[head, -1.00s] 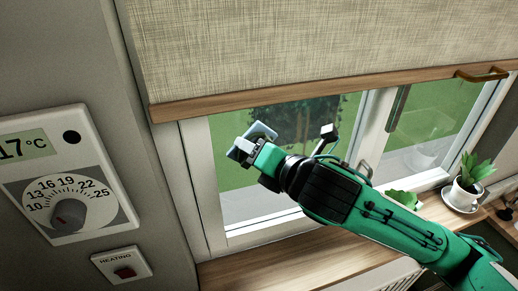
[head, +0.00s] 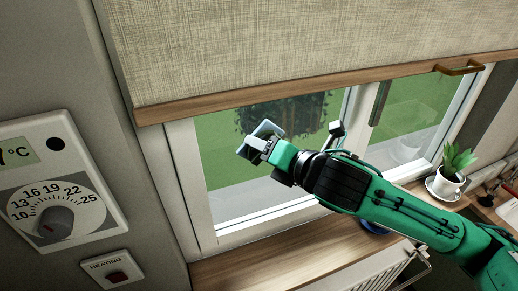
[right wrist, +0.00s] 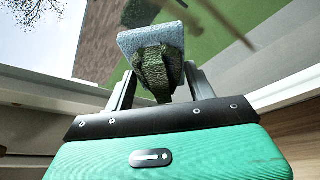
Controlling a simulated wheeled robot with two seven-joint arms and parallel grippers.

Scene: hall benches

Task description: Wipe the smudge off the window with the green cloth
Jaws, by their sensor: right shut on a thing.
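My right gripper (head: 262,143) is shut on a pale blue pad (head: 268,130) with a dark green, rough part between the fingers. The pad also shows in the right wrist view (right wrist: 150,38), with the green part (right wrist: 157,70) below it. The pad is in front of the left window pane (head: 225,165); I cannot tell whether it touches the glass. I cannot make out a smudge for certain; a blurred brown streak (right wrist: 222,20) crosses the right wrist view. No separate green cloth shows now. My left gripper is not in view.
A fabric blind (head: 300,50) with a wooden bar covers the upper window. A wooden sill (head: 270,258) runs below, with a blue item (head: 374,228) partly behind my arm. A potted plant (head: 448,184) stands at right. A thermostat (head: 60,190) and heating switch (head: 110,269) are on the left wall.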

